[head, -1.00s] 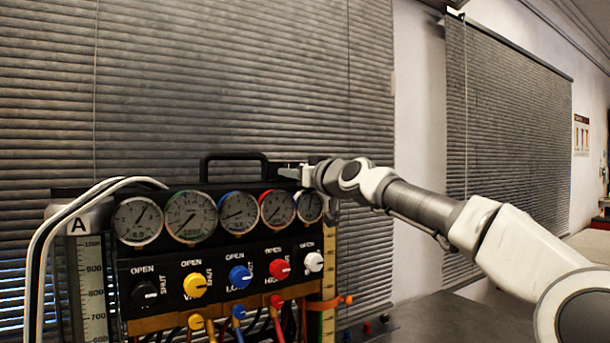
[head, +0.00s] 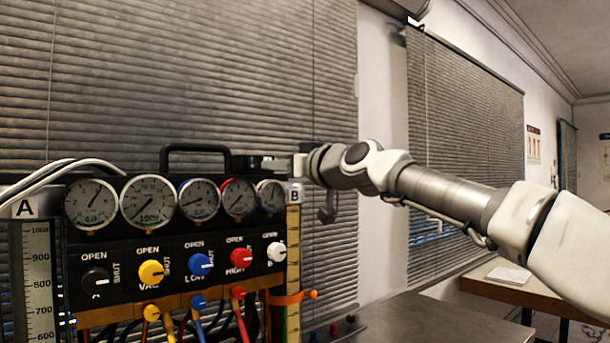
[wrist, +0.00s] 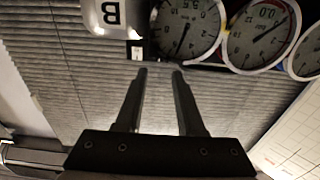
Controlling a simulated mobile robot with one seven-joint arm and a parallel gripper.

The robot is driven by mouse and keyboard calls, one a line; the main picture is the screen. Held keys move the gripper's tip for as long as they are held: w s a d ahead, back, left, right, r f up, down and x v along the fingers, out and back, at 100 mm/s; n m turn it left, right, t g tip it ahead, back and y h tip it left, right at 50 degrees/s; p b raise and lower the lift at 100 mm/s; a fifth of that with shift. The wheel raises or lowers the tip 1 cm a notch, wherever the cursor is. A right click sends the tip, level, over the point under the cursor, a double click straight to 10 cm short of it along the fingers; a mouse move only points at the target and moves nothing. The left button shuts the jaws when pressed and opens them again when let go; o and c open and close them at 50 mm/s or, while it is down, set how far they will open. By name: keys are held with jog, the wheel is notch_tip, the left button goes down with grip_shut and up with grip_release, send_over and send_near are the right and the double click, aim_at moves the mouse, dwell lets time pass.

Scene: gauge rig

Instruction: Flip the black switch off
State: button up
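The black switch (head: 95,281) is a round knob at the lower left of the gauge rig's front panel, between OPEN and SHUT lettering. A pale mark shows on its right side. It is outside the wrist view. My gripper (head: 268,163) is at the rig's top right, by the rightmost gauge, well to the right of and above the black switch. In the wrist view my gripper (wrist: 160,72) has its two fingers apart with nothing between them. The rig appears upside down there, with gauges (wrist: 187,28) beyond the fingertips.
Yellow (head: 151,272), blue (head: 200,264), red (head: 239,258) and white (head: 276,251) knobs run rightward from the black one. A black handle (head: 195,149) rises above the gauges. Hoses hang below. Scale columns A (head: 38,280) and B (head: 293,240) flank the rig.

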jog(key=b+v, duration=0.3)
jog(key=v, duration=0.5)
dwell(0.4)
dwell(0.5)
